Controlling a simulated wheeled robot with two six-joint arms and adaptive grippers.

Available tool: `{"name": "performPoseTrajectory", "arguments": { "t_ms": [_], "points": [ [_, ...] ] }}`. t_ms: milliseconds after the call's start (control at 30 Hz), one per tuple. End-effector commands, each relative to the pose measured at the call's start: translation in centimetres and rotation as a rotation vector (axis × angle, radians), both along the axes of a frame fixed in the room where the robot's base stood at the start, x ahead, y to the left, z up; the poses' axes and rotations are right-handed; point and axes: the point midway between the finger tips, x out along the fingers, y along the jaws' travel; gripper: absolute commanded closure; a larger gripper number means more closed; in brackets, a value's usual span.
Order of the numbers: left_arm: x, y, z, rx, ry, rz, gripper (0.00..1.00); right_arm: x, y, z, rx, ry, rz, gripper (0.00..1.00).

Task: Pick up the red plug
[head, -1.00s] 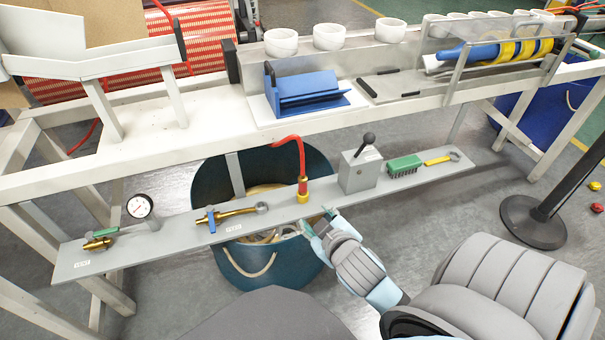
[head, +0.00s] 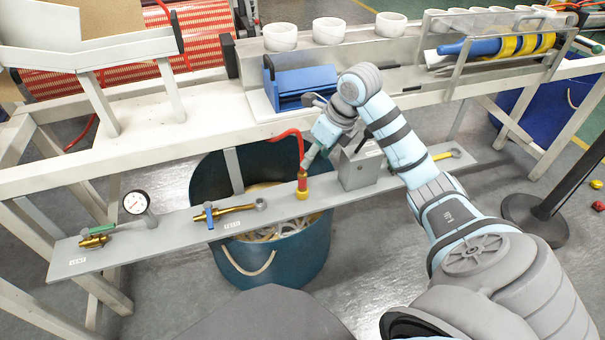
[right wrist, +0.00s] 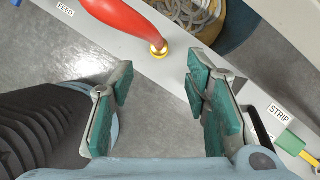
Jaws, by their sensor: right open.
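The red plug (head: 302,181) stands upright in a brass fitting on the grey shelf board, with a red hose curving up from its top. In the right wrist view the red plug (right wrist: 122,18) and its brass base lie just beyond my fingertips, slightly left of centre. My right gripper (head: 309,160) is beside the plug's upper part on its right, with the arm reaching in from the right. In the right wrist view my right gripper (right wrist: 160,72) is open with nothing between its green-padded fingers. My left gripper is not in view.
The grey shelf board (head: 180,232) also carries a gauge (head: 136,202), a brass valve with a blue handle (head: 211,215) and a grey lever box (head: 358,172) close under my right arm. A blue bin (head: 230,190) stands behind and below. A blue holder (head: 305,82) sits on the bench above.

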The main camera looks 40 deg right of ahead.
Motion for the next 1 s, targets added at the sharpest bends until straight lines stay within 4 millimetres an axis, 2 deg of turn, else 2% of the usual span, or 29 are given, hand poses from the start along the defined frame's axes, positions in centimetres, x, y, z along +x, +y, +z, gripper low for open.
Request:
{"name": "performPoseTrajectory", "arguments": {
  "t_ms": [33,100,267,400,533,767,867,1000],
  "points": [
    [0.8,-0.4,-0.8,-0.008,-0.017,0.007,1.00,0.5,0.2,-1.9,0.005,0.002,0.000,0.57],
    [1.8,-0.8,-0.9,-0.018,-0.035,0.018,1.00,1.1,0.4,-3.2,0.004,0.000,0.001,0.57],
    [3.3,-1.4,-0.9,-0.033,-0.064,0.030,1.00,1.9,0.6,-4.9,0.005,-0.001,0.003,0.57],
    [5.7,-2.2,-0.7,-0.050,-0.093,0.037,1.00,3.1,0.9,-7.6,0.005,-0.001,0.003,0.57],
    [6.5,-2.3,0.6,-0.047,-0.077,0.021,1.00,3.6,1.1,-8.7,0.004,-0.001,0.004,0.57],
    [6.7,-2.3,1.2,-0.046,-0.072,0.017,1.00,3.8,1.1,-8.7,0.003,-0.002,0.004,0.57],
    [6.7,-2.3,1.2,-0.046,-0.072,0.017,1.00,3.8,1.1,-8.7,0.003,-0.002,0.004,0.70],
    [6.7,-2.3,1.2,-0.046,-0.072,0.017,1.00,3.8,1.1,-8.7,0.003,-0.002,0.004,0.92]
  ]
}}
